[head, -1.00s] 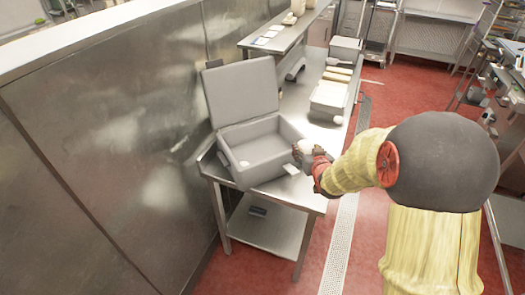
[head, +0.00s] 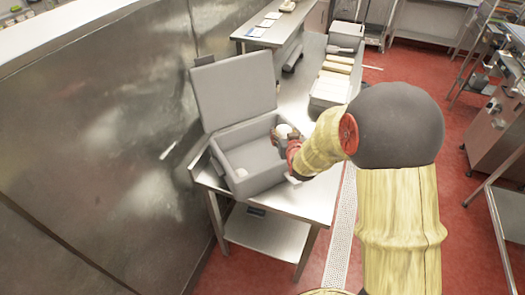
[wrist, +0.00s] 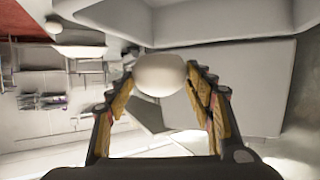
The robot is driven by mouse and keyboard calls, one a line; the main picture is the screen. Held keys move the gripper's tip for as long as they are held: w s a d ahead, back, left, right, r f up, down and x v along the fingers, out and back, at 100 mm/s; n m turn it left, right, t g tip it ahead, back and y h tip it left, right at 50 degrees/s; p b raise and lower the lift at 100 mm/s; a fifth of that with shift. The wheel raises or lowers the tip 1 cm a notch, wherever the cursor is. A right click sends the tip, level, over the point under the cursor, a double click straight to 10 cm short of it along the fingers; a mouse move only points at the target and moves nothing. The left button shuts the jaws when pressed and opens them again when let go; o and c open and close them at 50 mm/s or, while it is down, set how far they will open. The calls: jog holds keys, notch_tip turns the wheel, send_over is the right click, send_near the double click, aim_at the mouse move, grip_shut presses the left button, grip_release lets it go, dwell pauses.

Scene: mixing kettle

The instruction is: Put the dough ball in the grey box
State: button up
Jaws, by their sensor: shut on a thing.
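The grey box (head: 222,149) stands on the near end of the steel table with its lid (head: 235,88) tipped up at the back. My gripper (head: 285,134) is at the right rim of the box. It is shut on a pale dough ball (head: 287,129), which also shows between the fingertips in the wrist view (wrist: 159,74). The ball appears at or just above the rim; its exact height is hard to tell. The box's grey wall (wrist: 240,80) fills the right of the wrist view.
The steel table (head: 312,203) has bare surface in front of the box. White containers (head: 330,88) stand further back on it. A metal wall (head: 110,130) runs along the left.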

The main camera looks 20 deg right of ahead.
jog(key=w+a+f, duration=0.1)
jog(key=a+f, duration=0.1)
jog(key=f, duration=0.1)
jog(key=w+a+f, duration=0.1)
jog(key=a+f, duration=0.2)
jog(key=f, duration=0.1)
jog(key=w+a+f, duration=0.1)
jog(key=a+f, duration=0.1)
jog(key=f, duration=0.1)
jog(key=shift+w+a+f+b, duration=0.15)
jog(key=shift+w+f+b, duration=0.05)
jog(key=shift+w+b, duration=0.15)
jog(key=shift+s, duration=0.1)
jog(key=shift+f+b, duration=0.35)
jog(key=shift+b, duration=0.15)
jog(key=shift+s+f, duration=0.1)
jog(key=shift+f, duration=0.15)
